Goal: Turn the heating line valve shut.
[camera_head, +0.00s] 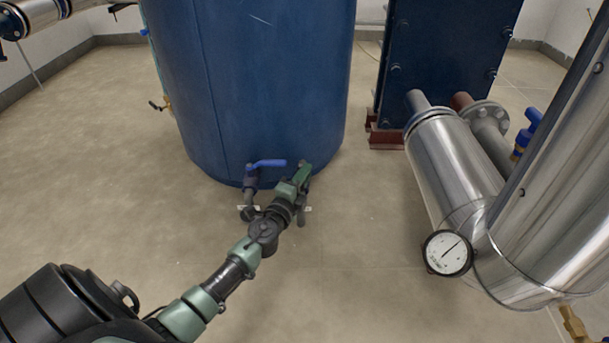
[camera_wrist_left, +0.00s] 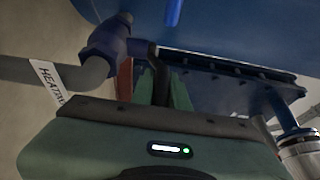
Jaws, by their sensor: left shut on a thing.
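A small valve with a blue lever (camera_head: 267,163) stands low in front of the blue tank (camera_head: 255,90). A pipe stub with a pale tag shows just right of it. My left gripper (camera_head: 302,174) is beside the right stub, shut on a handle that its fingers mostly hide. In the left wrist view, a dark blue valve body (camera_wrist_left: 104,46) sits on a grey pipe with a white tag (camera_wrist_left: 50,82) reading "HEATI…", left of the green fingers (camera_wrist_left: 166,84). A red strip (camera_wrist_left: 125,80) shows beside the fingers; whether they hold it I cannot tell. My right gripper is not in view.
A dark blue plate exchanger (camera_head: 448,60) stands behind at the right. Shiny clad pipes (camera_head: 455,165) and a round gauge (camera_head: 447,252) take up the right side. The concrete floor (camera_head: 360,270) is clear in front of the tank.

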